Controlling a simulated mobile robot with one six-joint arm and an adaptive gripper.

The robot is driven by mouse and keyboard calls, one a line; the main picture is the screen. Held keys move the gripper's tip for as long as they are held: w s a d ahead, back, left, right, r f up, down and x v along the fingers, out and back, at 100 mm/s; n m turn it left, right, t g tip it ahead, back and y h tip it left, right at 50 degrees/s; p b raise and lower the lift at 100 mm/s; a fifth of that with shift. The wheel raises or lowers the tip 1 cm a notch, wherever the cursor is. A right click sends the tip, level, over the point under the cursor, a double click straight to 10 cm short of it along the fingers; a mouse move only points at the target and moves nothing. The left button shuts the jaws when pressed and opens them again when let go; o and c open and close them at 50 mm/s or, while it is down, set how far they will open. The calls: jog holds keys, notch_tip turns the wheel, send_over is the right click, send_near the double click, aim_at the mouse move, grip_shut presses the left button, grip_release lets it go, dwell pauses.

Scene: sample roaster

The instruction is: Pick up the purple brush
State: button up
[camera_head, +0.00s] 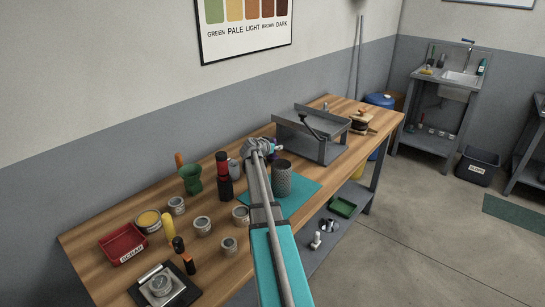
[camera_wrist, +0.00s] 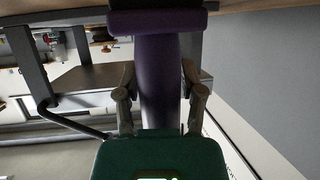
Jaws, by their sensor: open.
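The purple brush (camera_wrist: 160,85) fills the middle of the wrist view, with a wider purple part (camera_wrist: 158,22) across its top. My gripper (camera_wrist: 158,72) is open, with one finger on each side of the purple shaft. A gap seems to show between the shaft and each finger; I cannot tell about contact. In the head view my gripper (camera_head: 270,150) is over the bench, just left of the grey metal box. A bit of purple shows there, and my arm hides most of the brush.
The grey metal box (camera_head: 318,151) with a lever stands close on the right. A patterned grey cup (camera_head: 282,178) stands on a teal mat (camera_head: 304,192) beside my arm. A black-and-red grinder (camera_head: 223,177), green vase (camera_head: 191,179) and several tins crowd the wooden bench's left part.

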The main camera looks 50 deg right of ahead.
grip_shut()
jog(key=shift+r, duration=0.25)
dwell(0.4)
notch_tip(320, 180, up, 2)
jog(key=p, duration=0.2)
jog(key=shift+r+p, duration=0.1)
jog(key=shift+p, duration=0.25)
jog(key=s+a+r+p, duration=0.8)
jog(key=a+r+p, duration=0.2)
jog(key=a, duration=0.1)
jog(key=shift+s+r, duration=0.2)
jog(key=shift+a, duration=0.1)
